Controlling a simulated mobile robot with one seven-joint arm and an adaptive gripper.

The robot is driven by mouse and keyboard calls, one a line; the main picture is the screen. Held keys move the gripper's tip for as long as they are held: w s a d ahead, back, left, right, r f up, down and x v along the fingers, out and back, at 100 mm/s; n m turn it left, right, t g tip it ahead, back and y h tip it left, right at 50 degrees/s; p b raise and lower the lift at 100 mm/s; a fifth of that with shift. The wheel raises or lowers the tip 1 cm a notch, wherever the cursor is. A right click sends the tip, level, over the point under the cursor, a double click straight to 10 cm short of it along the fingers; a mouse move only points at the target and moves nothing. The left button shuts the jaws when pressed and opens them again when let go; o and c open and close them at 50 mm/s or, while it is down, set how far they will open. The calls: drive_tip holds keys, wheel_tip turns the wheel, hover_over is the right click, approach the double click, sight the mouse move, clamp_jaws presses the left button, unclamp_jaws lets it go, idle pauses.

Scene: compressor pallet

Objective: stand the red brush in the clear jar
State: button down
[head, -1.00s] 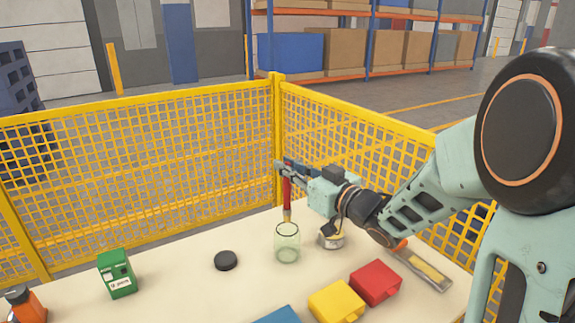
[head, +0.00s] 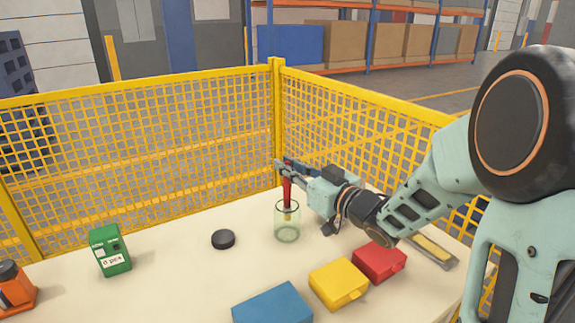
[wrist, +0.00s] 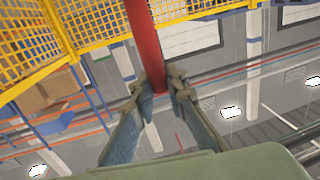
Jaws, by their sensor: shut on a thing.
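The clear jar (head: 287,233) stands upright on the cream table. The red brush (head: 287,192) is held upright, bristles down. Its lower end shows below the jar's rim and looks to be inside, seen through the clear wall. I cannot tell whether it touches the bottom. My gripper (head: 284,166) is shut on the upper handle, above the jar. In the wrist view the red handle (wrist: 143,40) runs between the two fingertips (wrist: 158,92); the jar is not visible there.
A black disc (head: 223,239) and a green box (head: 111,251) are left of the jar. Yellow (head: 336,281), red (head: 380,262) and blue (head: 273,304) boxes lie in front and right. An orange-bodied item (head: 15,288) stands far left. Yellow mesh fence (head: 150,160) edges the table.

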drive_tip(key=c, duration=1.8)
unclamp_jaws()
drive_tip(key=shift+c, duration=0.2)
drive_tip(key=v, duration=1.2)
